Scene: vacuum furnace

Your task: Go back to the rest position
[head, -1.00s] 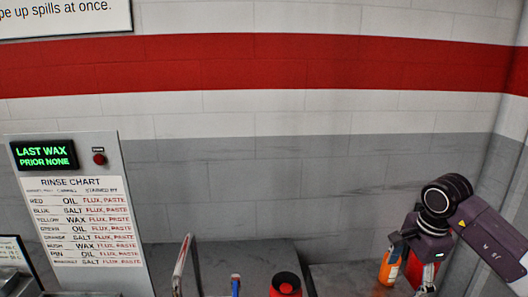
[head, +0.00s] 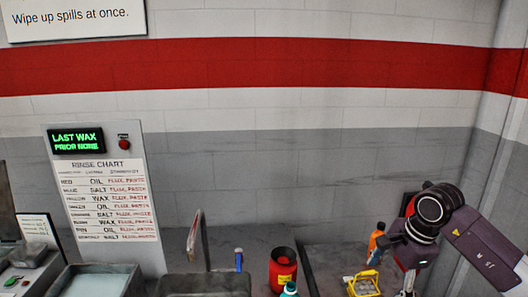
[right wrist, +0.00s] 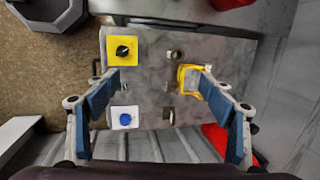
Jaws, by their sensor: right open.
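My right gripper (right wrist: 158,80) is open in the right wrist view, its two blue-padded fingers spread over a grey bench top with nothing between the tips. A yellow thing (right wrist: 184,76) lies by the right finger; I cannot tell whether they touch. In the head view my right gripper (head: 407,282) points down at the lower right, partly cut off by the bottom edge. A yellow frame-like item (head: 362,284) is to its left, and an orange bottle (head: 376,241) stands behind and left of it. My left gripper is not in view.
The wrist view shows a yellow plate with a black knob (right wrist: 123,49) and a white plate with a blue knob (right wrist: 125,118). The head view shows a red canister (head: 282,271), a teal-capped bottle (head: 290,289), a basin (head: 100,281) and a rinse chart board (head: 108,200).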

